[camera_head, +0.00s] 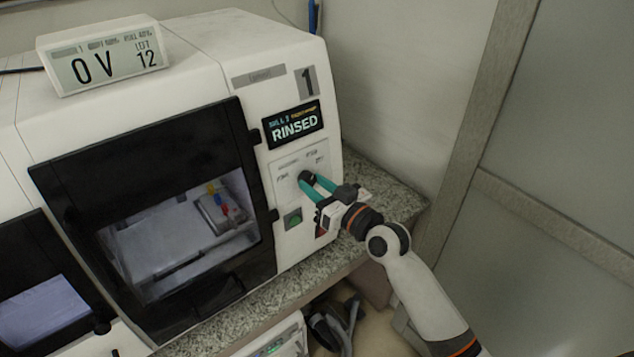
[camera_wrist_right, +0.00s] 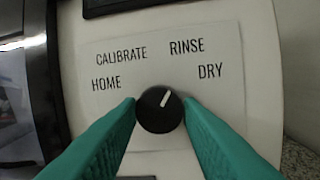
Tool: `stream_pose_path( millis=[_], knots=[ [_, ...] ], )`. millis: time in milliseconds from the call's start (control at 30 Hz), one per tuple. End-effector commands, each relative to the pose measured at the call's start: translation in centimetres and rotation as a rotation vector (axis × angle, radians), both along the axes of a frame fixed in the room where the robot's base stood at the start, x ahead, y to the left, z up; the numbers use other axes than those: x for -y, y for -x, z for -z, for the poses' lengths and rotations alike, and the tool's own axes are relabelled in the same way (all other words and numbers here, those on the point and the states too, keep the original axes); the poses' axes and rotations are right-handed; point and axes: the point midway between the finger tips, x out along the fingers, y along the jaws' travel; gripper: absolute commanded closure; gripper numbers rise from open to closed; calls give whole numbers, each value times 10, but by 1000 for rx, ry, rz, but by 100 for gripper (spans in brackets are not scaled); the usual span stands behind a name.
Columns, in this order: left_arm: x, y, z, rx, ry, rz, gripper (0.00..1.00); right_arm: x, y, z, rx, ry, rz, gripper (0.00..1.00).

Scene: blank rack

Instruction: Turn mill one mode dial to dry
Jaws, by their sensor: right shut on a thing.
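Mill one (camera_head: 282,60) is the white machine marked 1, with a screen (camera_head: 293,126) that reads RINSED. Its black round mode dial (camera_wrist_right: 158,121) sits on a white panel with the labels HOME, CALIBRATE, RINSE and DRY. The dial's white pointer line leans up and slightly right, towards RINSE; DRY is further to the right. My right gripper (camera_head: 311,180) is at the dial, its teal fingers shut on the dial's left and right sides. The fingers hide part of the panel in the head view. My left gripper is not in view.
A green button (camera_head: 293,218) sits below the dial panel. The mill's dark-framed window door (camera_head: 160,215) is shut to the left. A small display (camera_head: 103,57) stands on top. A speckled counter edge (camera_head: 385,192) and a wall lie to the right.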

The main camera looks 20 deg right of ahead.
Motion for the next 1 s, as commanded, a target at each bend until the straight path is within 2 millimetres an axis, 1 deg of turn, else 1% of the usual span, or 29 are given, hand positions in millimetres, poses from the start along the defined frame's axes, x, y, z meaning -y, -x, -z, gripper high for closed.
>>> stream_pose_path(
  millis=[33, 100, 500, 700, 1000],
  knots=[
    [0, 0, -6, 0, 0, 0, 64, -1, 0, -3, -14, -38, 6, 90],
    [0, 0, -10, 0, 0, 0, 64, -1, 0, -3, -34, -92, 15, 90],
    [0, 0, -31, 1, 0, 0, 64, -2, 0, -2, -124, -346, 57, 90],
    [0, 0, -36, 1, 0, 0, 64, -2, 0, -2, -148, -414, 67, 90],
    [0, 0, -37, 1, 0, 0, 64, -2, 0, -1, -158, -444, 72, 90]
  ],
)
